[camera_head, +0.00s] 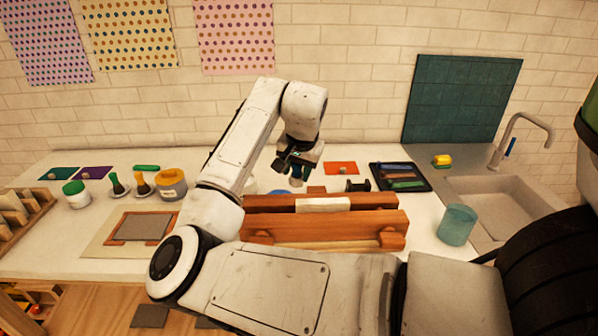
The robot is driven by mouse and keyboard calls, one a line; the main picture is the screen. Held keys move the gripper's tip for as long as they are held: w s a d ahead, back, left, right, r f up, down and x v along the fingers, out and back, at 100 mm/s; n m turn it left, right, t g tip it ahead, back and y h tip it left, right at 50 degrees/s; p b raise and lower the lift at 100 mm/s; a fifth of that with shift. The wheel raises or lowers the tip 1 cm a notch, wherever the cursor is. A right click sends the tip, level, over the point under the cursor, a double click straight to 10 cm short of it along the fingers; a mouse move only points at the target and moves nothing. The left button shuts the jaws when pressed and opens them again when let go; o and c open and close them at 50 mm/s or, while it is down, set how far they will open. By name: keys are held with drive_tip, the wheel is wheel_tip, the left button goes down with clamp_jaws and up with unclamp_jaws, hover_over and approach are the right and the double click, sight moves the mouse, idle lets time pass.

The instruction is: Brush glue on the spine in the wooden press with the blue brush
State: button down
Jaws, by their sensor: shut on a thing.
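The wooden press (325,229) stands on the counter in the middle, partly hidden by my arm. A pale book block with its spine up (322,204) is clamped between its two boards. My gripper (297,165) is above and behind the press, pointing down. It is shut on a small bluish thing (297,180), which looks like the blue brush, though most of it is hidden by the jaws. It is apart from the spine.
A yellow-and-grey tub (172,184) and a green-lidded white jar (75,194) stand left. A black spool (357,186) and a dark tray (401,177) lie behind the press. A teal cup (457,225) stands right, near the sink (495,206).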

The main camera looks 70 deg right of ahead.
drive_tip(key=shift+r+p, duration=0.85)
drive_tip(key=shift+r, duration=0.4)
drive_tip(key=shift+f, duration=0.2)
drive_tip(key=shift+f, duration=0.3)
